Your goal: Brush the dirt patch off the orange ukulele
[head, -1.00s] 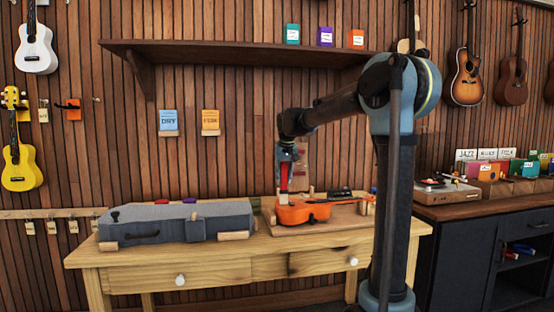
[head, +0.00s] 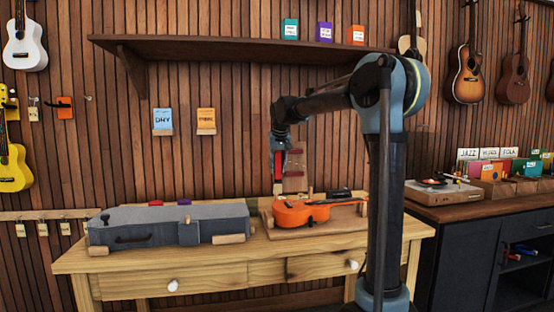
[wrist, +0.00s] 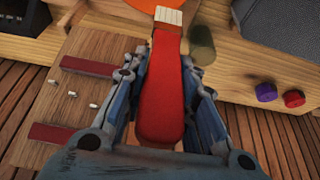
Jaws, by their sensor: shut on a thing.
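The orange ukulele (head: 303,214) lies on a wooden board on the workbench in the head view. Part of its orange body (wrist: 117,3) shows at the top edge of the wrist view. No dirt patch can be made out on the visible parts. My gripper (head: 279,168) is above the ukulele's left end. In the wrist view my gripper (wrist: 166,75) is shut on the red handle of a brush (wrist: 164,98). The brush's pale bristle end (wrist: 169,15) points toward the ukulele. In the head view the brush seems clear of the ukulele.
A grey case (head: 150,227) lies on the bench (head: 265,255), left of the board (head: 345,225). A purple knob-like item (wrist: 266,92) and a red one (wrist: 293,98) sit near the bench's back edge. A wall shelf (head: 235,47) hangs above.

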